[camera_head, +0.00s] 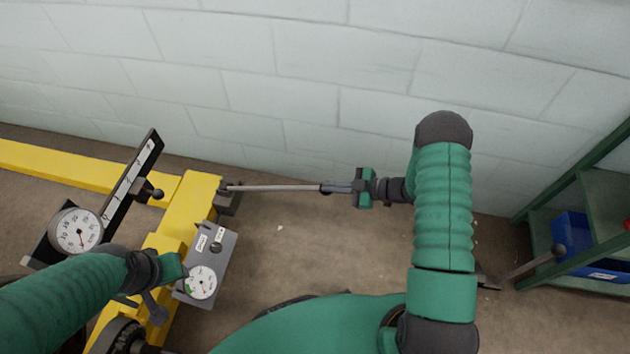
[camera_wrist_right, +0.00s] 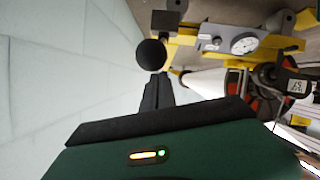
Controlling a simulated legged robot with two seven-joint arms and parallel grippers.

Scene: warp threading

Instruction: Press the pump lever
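The pump lever (camera_head: 275,188) is a grey rod that runs right from a dark block on the yellow frame. In the right wrist view its round black knob (camera_wrist_right: 150,54) shows just past my fingertips. My right gripper (camera_head: 328,187) is at the lever's free end, its two fingers close together. In the right wrist view the fingers (camera_wrist_right: 157,88) look shut and overlap the knob's lower edge; I cannot tell whether they touch it. My left gripper (camera_head: 168,275) is by the grey gauge box (camera_head: 210,262); its fingers are not clear enough to judge.
The yellow frame (camera_head: 188,205) carries a large round dial (camera_head: 76,231) and a black scale bar (camera_head: 131,178). A pale block wall (camera_head: 340,70) stands behind. A green shelf (camera_head: 604,200) with a blue bin (camera_head: 574,240) is at right. Floor below the lever is clear.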

